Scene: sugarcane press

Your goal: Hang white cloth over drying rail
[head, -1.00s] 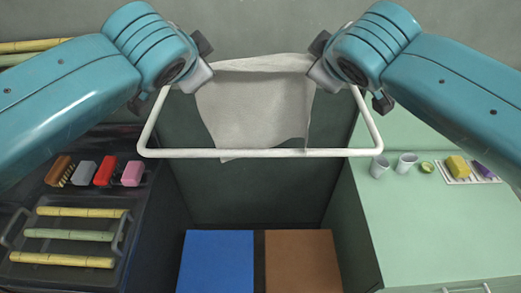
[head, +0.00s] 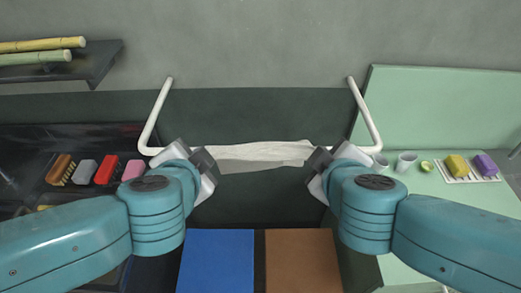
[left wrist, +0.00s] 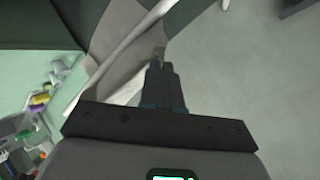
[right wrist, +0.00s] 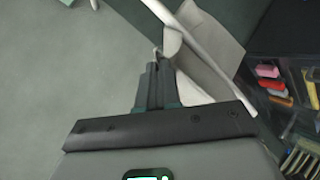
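The white cloth (head: 258,152) lies across the front bar of the white drying rail (head: 152,118) in the head view. In the left wrist view the cloth (left wrist: 127,92) shows on both sides of the bar, and likewise in the right wrist view (right wrist: 196,83). My left gripper (head: 207,162) is at the cloth's left edge, with its fingers (left wrist: 158,56) together on a corner of it. My right gripper (head: 316,162) is at the right edge, its fingers (right wrist: 154,62) also together on the cloth. The lower part of the cloth is hard to see from the head.
A dark shelf (head: 100,62) with cane stalks is at the upper left. Brushes and coloured blocks (head: 106,170) lie on the left counter. The green right counter (head: 430,215) holds cups (head: 405,161) and sponges. Blue (head: 216,262) and brown (head: 302,262) panels lie below.

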